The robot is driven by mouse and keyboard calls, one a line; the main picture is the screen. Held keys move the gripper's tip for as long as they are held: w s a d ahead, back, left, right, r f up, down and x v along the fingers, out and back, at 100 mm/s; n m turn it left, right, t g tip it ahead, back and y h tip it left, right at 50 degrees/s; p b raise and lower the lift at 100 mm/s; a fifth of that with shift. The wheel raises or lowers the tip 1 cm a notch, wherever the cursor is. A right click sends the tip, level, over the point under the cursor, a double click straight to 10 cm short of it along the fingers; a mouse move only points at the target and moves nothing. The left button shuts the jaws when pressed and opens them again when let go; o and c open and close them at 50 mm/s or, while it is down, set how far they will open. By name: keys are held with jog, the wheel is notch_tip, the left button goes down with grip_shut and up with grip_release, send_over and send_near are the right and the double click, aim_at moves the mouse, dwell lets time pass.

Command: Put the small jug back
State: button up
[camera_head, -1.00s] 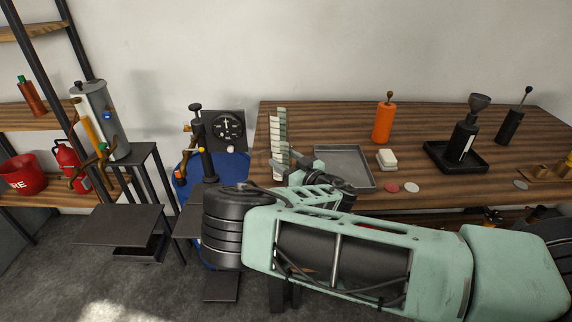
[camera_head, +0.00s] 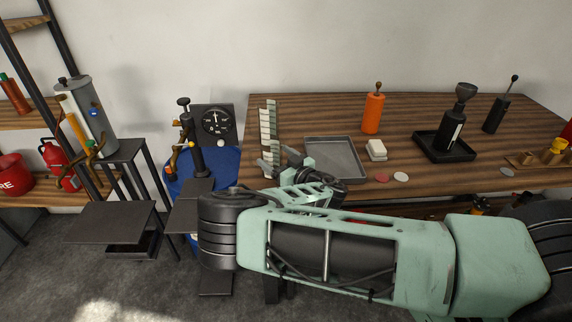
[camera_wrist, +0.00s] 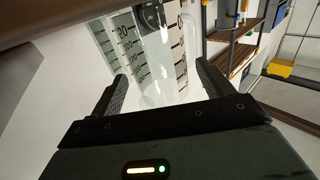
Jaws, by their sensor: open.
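A clear vessel with printed scale marks (camera_wrist: 155,88), which seems to be the small jug, shows in the wrist view just beyond and between my fingers. Its outline is hard to make out against the scale marks and the white wall. My gripper (camera_wrist: 161,74) is open, with one finger on each side of the vessel in the picture. I cannot tell whether they touch it. In the head view my gripper (camera_head: 272,168) is at the table's left end, by an upright pale strip with marks (camera_head: 267,125). No clear jug can be made out there.
A grey tray (camera_head: 345,176) lies right of my gripper on the wooden table (camera_head: 320,112). An orange bottle (camera_head: 372,114), a white block (camera_head: 376,149) and a dark bottle (camera_head: 453,130) in a black tray stand farther right. A gauge (camera_head: 216,122) stands beyond the table's left edge.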

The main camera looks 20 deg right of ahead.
jog(key=b+v, duration=0.2)
jog(key=v, duration=1)
jog(key=shift+w, duration=0.1)
